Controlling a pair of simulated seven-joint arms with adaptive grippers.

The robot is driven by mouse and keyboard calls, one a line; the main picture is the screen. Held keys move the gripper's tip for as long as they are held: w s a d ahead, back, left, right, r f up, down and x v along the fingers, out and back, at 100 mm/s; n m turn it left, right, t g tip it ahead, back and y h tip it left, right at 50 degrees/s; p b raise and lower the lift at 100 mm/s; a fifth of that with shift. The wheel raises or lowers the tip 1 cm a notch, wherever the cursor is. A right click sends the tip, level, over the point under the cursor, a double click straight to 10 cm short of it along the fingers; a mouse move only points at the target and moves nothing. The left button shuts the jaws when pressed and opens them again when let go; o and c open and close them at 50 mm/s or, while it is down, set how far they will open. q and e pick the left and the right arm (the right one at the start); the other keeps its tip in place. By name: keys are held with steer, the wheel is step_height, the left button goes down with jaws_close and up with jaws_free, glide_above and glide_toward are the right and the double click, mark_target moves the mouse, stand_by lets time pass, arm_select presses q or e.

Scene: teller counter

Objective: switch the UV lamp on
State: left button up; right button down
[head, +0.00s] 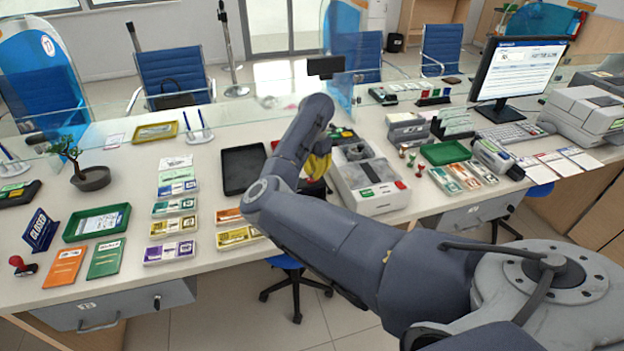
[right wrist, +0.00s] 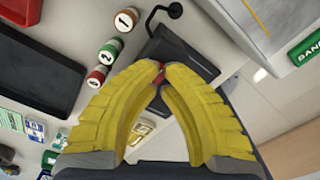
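My right gripper (right wrist: 160,70) is over a dark, flat-based device (right wrist: 190,48) with a thin black curved stem, which looks like the UV lamp. The yellow fingers are brought together at their tips, with a small red part showing between and just beyond them. I cannot tell whether the tips touch it. In the head view the right gripper (head: 318,165) is partly hidden behind my forearm, left of a grey machine. The lamp is mostly hidden there. Whether it is lit cannot be seen. My left gripper is not in view.
The grey machine (head: 375,203) stands close right of the gripper. A black tray (head: 243,170) lies to its left. Numbered round containers (right wrist: 110,50) stand beside the lamp. Banknote bundles (head: 173,226) lie further left. A glass screen runs along the back.

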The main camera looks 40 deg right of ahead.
steer(key=shift+f, duration=1)
stand_by(0.6)
steer(key=shift+r, duration=3.55)
